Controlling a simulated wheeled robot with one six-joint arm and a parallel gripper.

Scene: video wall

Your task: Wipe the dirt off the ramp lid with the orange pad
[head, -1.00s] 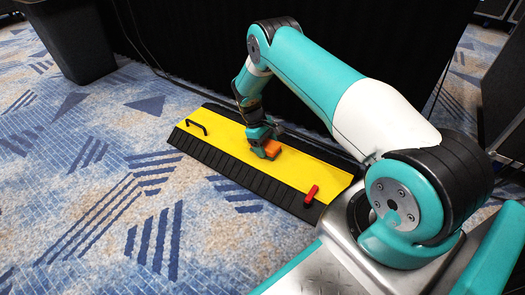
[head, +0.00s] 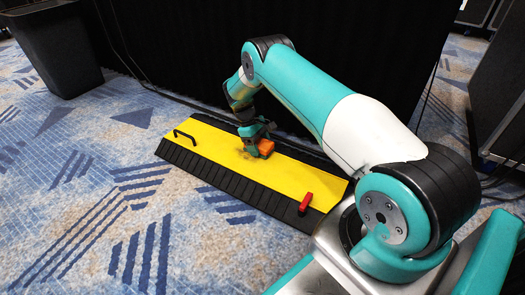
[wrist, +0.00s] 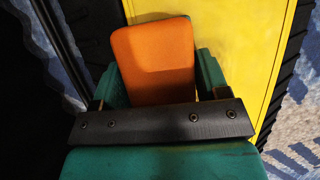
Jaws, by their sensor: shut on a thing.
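The ramp lid (head: 215,147) is a flat yellow panel in a black ribbed ramp on the carpet. A faint dark smudge of dirt (head: 244,154) shows on the lid just left of my gripper. My gripper (head: 258,150) is shut on the orange pad (head: 267,147), low over the middle of the lid. In the wrist view the pad (wrist: 155,60) sits between the teal fingers, with the yellow lid (wrist: 240,45) behind it and to the right. I cannot tell if the pad touches the lid. My gripper hides part of the lid.
A black handle (head: 184,134) stands on the lid's left end and a red latch (head: 306,203) on its right end. A black curtain (head: 180,50) hangs close behind the ramp, with cables at its foot. A black bin (head: 58,45) stands back left. Open carpet lies in front.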

